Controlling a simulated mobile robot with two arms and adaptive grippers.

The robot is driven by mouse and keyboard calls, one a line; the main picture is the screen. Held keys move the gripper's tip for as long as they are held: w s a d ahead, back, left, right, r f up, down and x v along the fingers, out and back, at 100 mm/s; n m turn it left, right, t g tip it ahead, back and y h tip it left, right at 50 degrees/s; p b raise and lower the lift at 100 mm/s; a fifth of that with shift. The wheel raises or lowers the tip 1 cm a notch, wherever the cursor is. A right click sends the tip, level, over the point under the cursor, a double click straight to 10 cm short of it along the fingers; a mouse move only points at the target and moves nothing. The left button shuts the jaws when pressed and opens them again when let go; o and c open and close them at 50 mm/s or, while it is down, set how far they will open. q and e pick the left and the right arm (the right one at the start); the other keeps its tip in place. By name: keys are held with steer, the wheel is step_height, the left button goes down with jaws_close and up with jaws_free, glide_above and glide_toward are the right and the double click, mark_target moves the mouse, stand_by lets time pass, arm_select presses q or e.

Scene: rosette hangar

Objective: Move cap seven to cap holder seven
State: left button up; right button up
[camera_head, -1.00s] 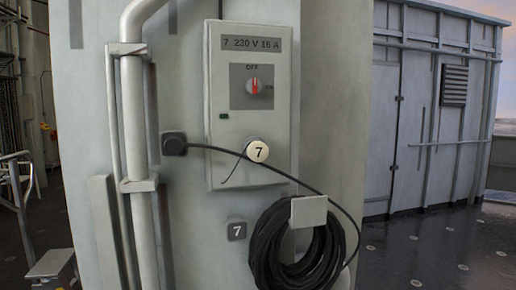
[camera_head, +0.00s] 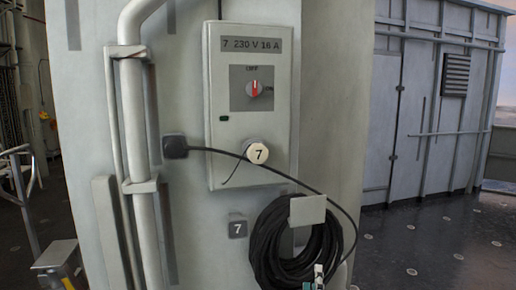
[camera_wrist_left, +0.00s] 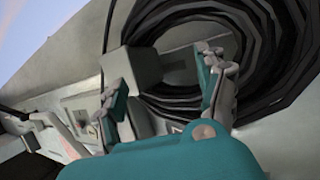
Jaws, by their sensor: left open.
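Cap seven (camera_head: 257,153) is a round white cap marked 7. It sits on the lower front of the grey switch box (camera_head: 222,165), with a thin dark cord at it. A small dark square marked 7 (camera_head: 237,228) is on the wall below; I take it for cap holder seven, with no cap on it. My left gripper (camera_head: 316,277) shows at the bottom of the head view, in front of the cable coil, well below and right of the cap. In the left wrist view the gripper (camera_wrist_left: 163,68) is open and empty, facing the coil. My right gripper is not in view.
A black cable coil (camera_head: 265,258) hangs behind a pale bracket plate (camera_head: 307,210). A cable runs from it to a dark wall block (camera_head: 174,146). A thick vertical pipe (camera_head: 135,115) stands left of the box. The space before the box looks clear.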

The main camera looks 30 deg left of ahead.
arm_select(q)
steer(key=s+a+r+n+g+y+p, duration=0.1)
steer(key=a+r+n+g+y, duration=0.3)
steer(key=r+n, duration=0.7)
steer(key=n+g+p, duration=0.3)
steer(key=n+g, duration=0.1)
steer(key=n, duration=0.9)
glide_toward(259, 155)
steer(key=shift+w+a, duration=0.15)
steer(key=shift+a, duration=0.15)
steer(key=shift+f, duration=0.1)
steer(key=shift+w+a, duration=0.15)
steer(key=shift+p+x, duration=0.7)
steer(key=shift+x, duration=3.7)
